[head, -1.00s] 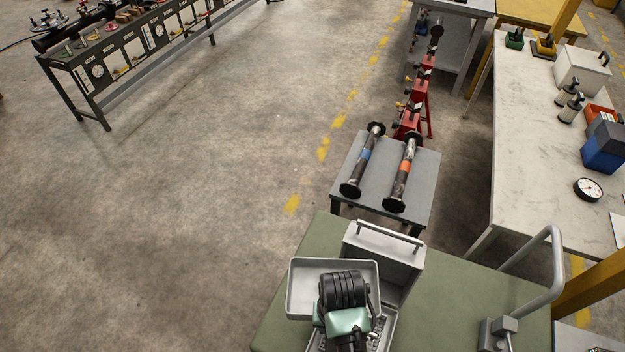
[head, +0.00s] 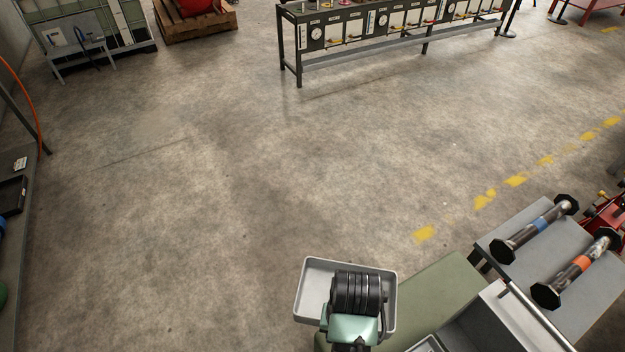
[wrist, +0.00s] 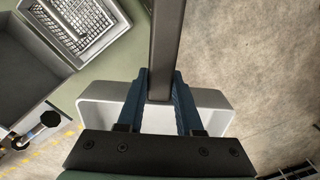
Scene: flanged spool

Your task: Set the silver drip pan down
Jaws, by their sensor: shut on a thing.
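The silver drip pan (head: 314,284) is a shallow light-grey tray with a raised rim. In the head view it is in the air at the left end of the green bench top (head: 440,291), with floor showing around much of it. In the wrist view the pan (wrist: 98,106) lies beyond my gripper (wrist: 161,88). My arm hides part of the pan and the fingers in the head view.
A grey case (head: 505,322) stands on the green bench. A low grey table (head: 536,258) holds two flanged spools, one blue-banded (head: 537,226) and one orange-banded (head: 578,267). A dark bench edge is at far left. The concrete floor (head: 200,200) between is open.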

